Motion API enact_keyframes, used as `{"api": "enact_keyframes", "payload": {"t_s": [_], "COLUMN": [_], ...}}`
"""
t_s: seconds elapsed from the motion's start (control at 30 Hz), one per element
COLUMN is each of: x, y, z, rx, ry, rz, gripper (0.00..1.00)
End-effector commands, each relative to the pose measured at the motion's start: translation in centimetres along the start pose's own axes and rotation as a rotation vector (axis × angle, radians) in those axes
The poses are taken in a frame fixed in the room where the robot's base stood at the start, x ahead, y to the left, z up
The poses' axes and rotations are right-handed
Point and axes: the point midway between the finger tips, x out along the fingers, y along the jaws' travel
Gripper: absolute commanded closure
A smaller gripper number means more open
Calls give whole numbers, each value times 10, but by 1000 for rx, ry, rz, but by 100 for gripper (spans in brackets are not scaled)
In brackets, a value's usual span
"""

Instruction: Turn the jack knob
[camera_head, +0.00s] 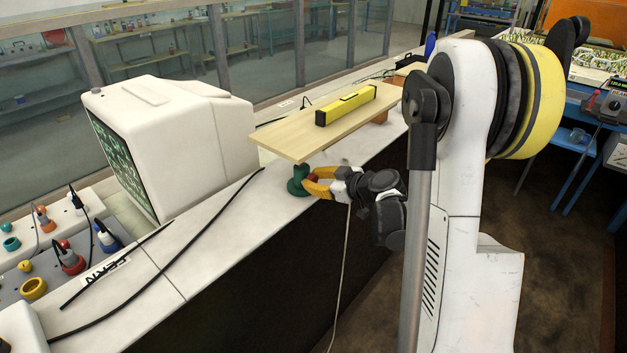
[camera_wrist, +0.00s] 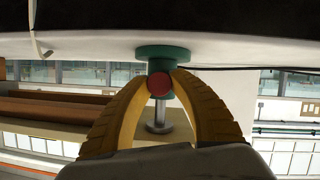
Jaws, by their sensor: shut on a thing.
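The jack (camera_head: 297,181) is green and stands on the white ledge under the near end of a pale wooden board (camera_head: 295,133). A yellow spirit level (camera_head: 346,105) lies on the board. In the wrist view, which looks upside down, the jack's green base (camera_wrist: 163,52) is at the top and a metal post (camera_wrist: 159,118) shows beyond the fingers. The round red knob (camera_wrist: 159,83) faces the camera. My gripper (camera_head: 310,183) has yellow fingers, also in the wrist view (camera_wrist: 160,86), shut on the knob from both sides. The knob is hidden in the head view.
A white monitor (camera_head: 177,140) stands left of the board. A reddish-brown block (camera_head: 380,117) is under the board's far end. A black cable (camera_head: 165,246) lies along the ledge, and a pale cord (camera_head: 342,265) hangs over its edge near my gripper.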

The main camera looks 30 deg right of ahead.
Motion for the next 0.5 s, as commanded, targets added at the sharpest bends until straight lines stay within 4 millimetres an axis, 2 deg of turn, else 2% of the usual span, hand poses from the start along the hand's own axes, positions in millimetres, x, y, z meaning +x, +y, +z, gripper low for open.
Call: {"api": "enact_keyframes", "payload": {"t_s": [0.5], "x": [0], "y": [2], "z": [1], "rx": [268], "ry": [0], "rz": [-110], "gripper": [100]}}
